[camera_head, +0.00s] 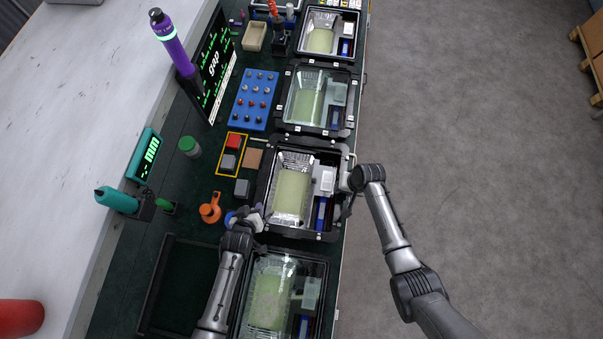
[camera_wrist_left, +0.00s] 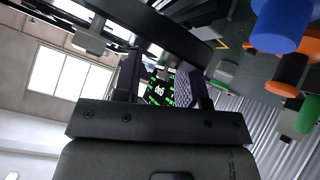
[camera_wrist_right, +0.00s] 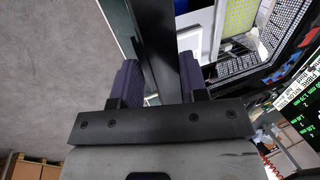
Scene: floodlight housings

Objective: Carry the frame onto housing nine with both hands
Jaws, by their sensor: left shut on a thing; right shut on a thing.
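The black rectangular frame (camera_head: 302,235) surrounds the middle housing (camera_head: 292,192) in the head view. That housing shows a reflective bowl, a yellow-green panel and blue and white parts inside. I cannot tell whether the frame touches the housing or hovers just above it. My left gripper (camera_head: 251,216) is shut on the frame's left side, near the front corner. My right gripper (camera_head: 351,181) is shut on its right side; the right wrist view shows the black bar (camera_wrist_right: 160,45) between the fingers. The left wrist view shows a frame bar (camera_wrist_left: 155,28) across the top. The housing's number is not legible.
Glass-covered housings stand behind (camera_head: 315,100) and in front (camera_head: 272,290), close to the frame. Left are an orange tool (camera_head: 210,208), a grey block (camera_head: 242,188), a red button (camera_head: 234,141) and a blue tray (camera_head: 254,98). Open floor lies right of the bench.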

